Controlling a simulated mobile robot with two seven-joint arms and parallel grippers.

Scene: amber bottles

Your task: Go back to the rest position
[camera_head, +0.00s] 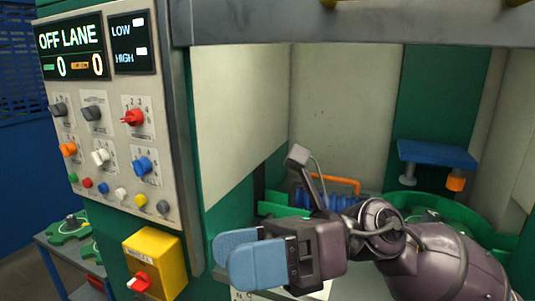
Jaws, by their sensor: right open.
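My right gripper (243,256) is in the lower middle of the head view, with its two blue finger pads pointing left. It is open, and no object shows between the pads. Its arm comes in from the lower right, in front of the machine's opening. The gripper is to the right of the yellow box with the red switch (150,266), with a gap in the picture between them. My left gripper is not in view. No amber bottle shows.
A control panel (118,185) with knobs, buttons and an "OFF LANE" display stands at the left. Inside the machine are a blue plate (437,154), an orange bar (338,184) and a green ring (460,207). A side table (72,266) holds green gears.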

